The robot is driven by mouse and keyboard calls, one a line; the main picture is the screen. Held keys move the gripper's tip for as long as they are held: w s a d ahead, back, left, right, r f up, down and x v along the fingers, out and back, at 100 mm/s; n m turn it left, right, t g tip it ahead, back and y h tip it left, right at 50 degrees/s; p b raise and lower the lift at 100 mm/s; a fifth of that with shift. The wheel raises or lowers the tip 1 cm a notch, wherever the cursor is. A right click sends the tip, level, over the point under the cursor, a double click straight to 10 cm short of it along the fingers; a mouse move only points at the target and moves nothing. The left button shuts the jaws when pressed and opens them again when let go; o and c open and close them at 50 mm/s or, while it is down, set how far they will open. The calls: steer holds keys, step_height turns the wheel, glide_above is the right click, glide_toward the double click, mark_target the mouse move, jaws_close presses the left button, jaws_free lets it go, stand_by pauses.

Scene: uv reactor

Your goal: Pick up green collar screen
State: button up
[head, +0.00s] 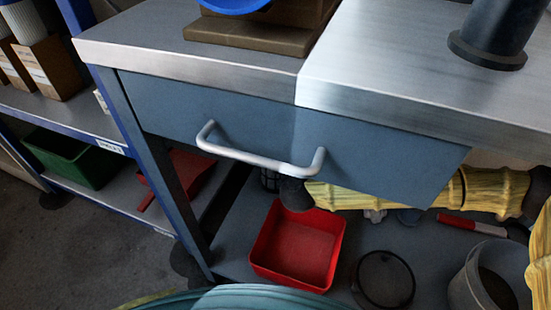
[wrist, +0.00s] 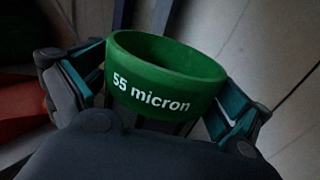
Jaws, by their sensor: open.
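The green collar screen (wrist: 180,72) is a green ring marked "55 micron" in white, near the middle of the wrist view. My gripper (wrist: 154,94) is open, with one finger on each side of the ring. A gap to the right finger shows; I cannot tell whether the left finger touches the ring. The dark wrist body hides what lies below the ring. In the head view the collar screen is not visible, and my gripper's fingers are hidden behind the drawer front.
A blue-grey drawer (head: 190,115) with a metal handle (head: 255,158) hangs under the bench top (head: 400,85), above my arm. The lower shelf holds a red bin (head: 298,245), a black round container (head: 384,280) and a grey bucket (head: 470,295). A green crate (head: 75,160) stands left.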

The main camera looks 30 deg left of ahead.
steer(key=shift+w+a, duration=0.15)
steer(key=shift+a, duration=0.05)
steer(key=c, duration=1.3)
steer(key=shift+r, duration=0.15)
